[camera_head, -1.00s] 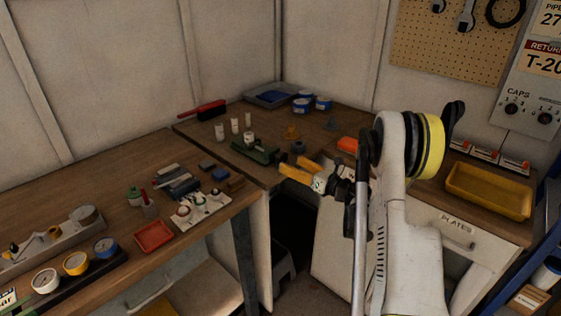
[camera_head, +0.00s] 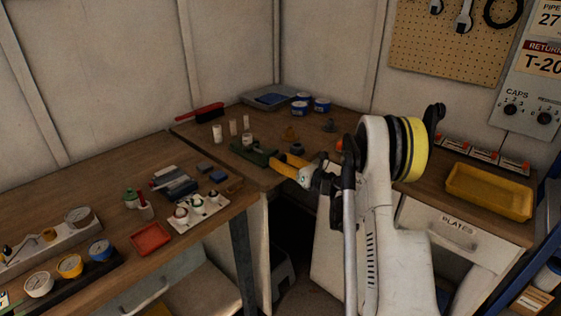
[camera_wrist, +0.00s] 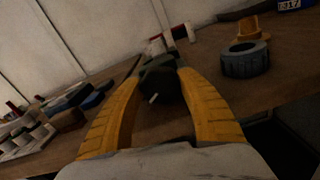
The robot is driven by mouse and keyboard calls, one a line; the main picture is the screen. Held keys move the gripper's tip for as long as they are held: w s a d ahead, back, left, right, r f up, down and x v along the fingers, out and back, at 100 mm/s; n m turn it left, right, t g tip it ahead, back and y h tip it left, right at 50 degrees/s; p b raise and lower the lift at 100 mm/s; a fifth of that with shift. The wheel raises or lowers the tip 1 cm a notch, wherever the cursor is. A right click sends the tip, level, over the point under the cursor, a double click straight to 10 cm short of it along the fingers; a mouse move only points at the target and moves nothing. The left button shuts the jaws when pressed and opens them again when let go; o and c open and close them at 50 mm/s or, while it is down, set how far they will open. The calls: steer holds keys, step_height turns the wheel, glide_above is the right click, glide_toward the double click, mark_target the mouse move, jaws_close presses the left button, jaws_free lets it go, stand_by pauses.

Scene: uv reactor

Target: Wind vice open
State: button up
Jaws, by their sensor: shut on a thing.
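The green vice (camera_head: 252,153) sits at the edge of the bench near the corner. In the wrist view its dark front end (camera_wrist: 160,82) lies between my fingertips, with a short pale bar (camera_wrist: 154,98) sticking out of it. My gripper (camera_head: 277,162) has yellow fingers and reaches the vice's front end from the right. In the wrist view the gripper (camera_wrist: 160,74) is shut on that end, a finger on each side. The vice jaws are mostly hidden behind the front end in the wrist view.
A dark ring-shaped part (camera_wrist: 245,60) stands close to the right of my fingers. White cylinders (camera_head: 233,127) and blue tins (camera_head: 321,104) stand behind the vice. A white tray of small parts (camera_head: 200,210) and a red tray (camera_head: 151,238) are on the left bench.

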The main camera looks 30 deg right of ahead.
steer(key=n, duration=0.4)
steer(key=shift+n+b, duration=0.4)
steer(key=o, duration=1.2)
steer(key=v, duration=1.2)
